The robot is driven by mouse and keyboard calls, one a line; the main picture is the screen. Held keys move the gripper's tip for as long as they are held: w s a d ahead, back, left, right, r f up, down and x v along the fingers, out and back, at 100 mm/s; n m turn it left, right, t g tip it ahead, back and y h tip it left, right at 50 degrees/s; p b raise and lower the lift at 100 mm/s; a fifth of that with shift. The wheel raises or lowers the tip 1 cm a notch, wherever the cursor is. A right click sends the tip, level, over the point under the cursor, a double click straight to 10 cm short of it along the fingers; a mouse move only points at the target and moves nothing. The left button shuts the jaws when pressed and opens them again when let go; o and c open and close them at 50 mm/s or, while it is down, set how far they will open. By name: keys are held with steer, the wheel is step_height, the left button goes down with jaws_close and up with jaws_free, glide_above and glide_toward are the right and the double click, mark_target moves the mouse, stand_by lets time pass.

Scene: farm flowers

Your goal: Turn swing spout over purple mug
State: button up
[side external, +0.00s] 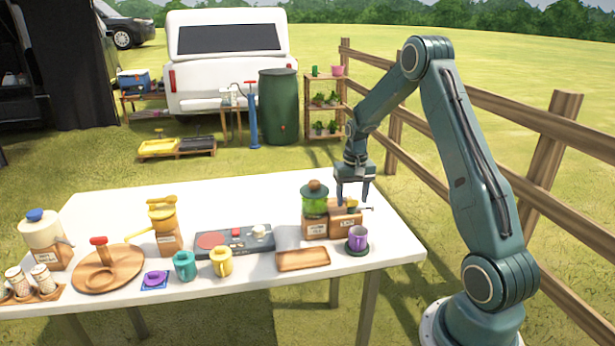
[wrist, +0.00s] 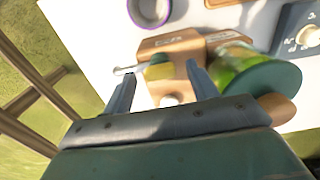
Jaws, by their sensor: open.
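The purple mug (side external: 357,238) stands on a dark green coaster at the table's right front; it also shows at the top of the wrist view (wrist: 150,10). Behind it is a wooden dispenser block (side external: 345,219) with a brass-coloured part on top (wrist: 158,70). A thin metal spout (wrist: 130,69) sticks out from the block's side, pointing left in the wrist view. My gripper (side external: 354,198) is open and empty, pointing down above the block. In the wrist view its fingers (wrist: 160,82) are on either side of the brass part; I cannot tell whether they touch it.
A green glass jar dispenser (side external: 315,203) stands close left of my gripper, its lid near a finger in the wrist view. A wooden tray (side external: 303,260) lies in front. A control panel (side external: 234,241), yellow mug (side external: 221,262) and teal mug (side external: 185,266) are further left.

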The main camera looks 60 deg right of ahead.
steer(key=shift+f, duration=0.1)
jaws_close()
steer(key=shift+m, duration=0.4)
steer(key=m, duration=1.2)
steer(key=shift+m, duration=0.3)
steer(key=m, duration=0.4)
steer(key=shift+m, duration=0.3)
